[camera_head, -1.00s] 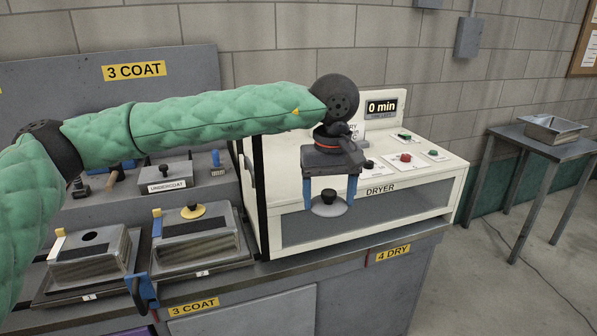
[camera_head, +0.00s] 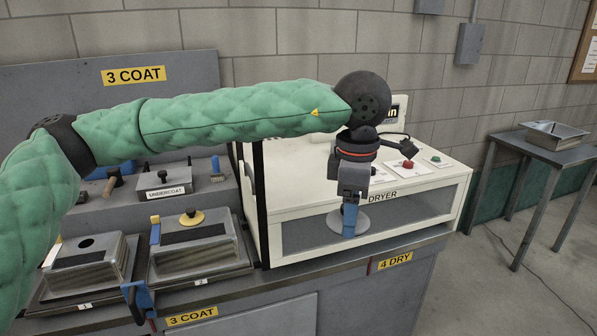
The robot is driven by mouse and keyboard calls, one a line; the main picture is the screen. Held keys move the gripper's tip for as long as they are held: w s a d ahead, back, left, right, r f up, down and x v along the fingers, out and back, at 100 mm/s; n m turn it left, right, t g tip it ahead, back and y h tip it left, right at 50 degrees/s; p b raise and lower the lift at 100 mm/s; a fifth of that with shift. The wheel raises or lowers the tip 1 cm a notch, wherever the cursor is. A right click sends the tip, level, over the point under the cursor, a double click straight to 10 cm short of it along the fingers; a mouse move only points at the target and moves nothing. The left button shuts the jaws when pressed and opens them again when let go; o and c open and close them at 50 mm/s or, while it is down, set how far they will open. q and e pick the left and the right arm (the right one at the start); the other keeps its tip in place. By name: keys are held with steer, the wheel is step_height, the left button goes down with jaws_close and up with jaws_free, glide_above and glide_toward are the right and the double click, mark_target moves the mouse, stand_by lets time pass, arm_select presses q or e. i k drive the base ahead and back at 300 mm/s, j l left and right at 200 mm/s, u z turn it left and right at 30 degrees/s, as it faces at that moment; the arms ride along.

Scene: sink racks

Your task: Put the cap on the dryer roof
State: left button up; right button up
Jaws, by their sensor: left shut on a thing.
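My left gripper (camera_head: 350,222) is shut on a round grey cap (camera_head: 362,224). A blue finger seen edge-on hides the middle of the cap and its knob. The gripper points down, and the cap appears in front of the dryer's dark window, below roof level in the picture. The white dryer (camera_head: 290,188) stands on the bench; its flat roof is partly hidden by my left arm and gripper. I cannot tell the gap between cap and dryer.
Two metal tanks stand on the left; the second (camera_head: 195,257) has a yellow cap (camera_head: 191,218). A red button (camera_head: 408,164) and a green button (camera_head: 435,160) sit at the dryer roof's right. A side table (camera_head: 545,146) stands right.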

mark_target(289, 188)
steer(key=i, duration=0.95)
